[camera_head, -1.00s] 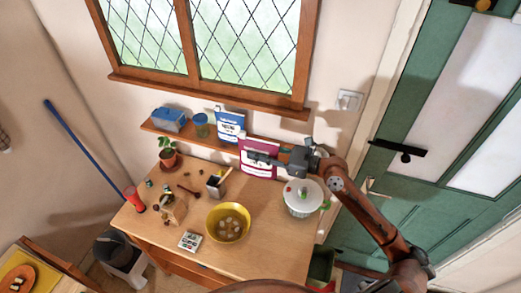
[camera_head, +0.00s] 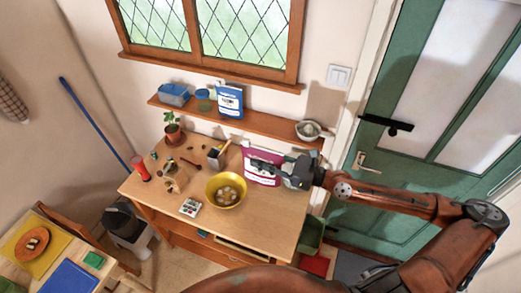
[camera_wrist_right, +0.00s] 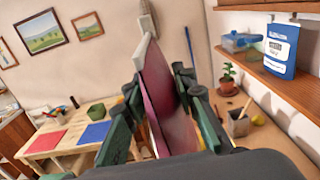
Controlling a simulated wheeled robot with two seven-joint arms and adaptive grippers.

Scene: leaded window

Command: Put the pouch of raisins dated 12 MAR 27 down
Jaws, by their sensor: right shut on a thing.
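The raisin pouch (camera_head: 263,177) is magenta with a white label panel, and its date is too small to read. My right gripper (camera_head: 272,167) is shut on it from the right, above the back right part of the wooden table (camera_head: 262,215). I cannot tell whether its bottom touches the table. In the right wrist view the pouch (camera_wrist_right: 168,105) stands almost edge-on between the fingers (camera_wrist_right: 163,118). My left gripper is not in view.
A yellow bowl (camera_head: 213,200) of pale round things stands left of the pouch. A dark holder (camera_head: 215,160) stands behind it. The shelf (camera_head: 262,122) above carries a blue-and-white pouch (camera_head: 230,102) and a white bowl (camera_head: 309,131).

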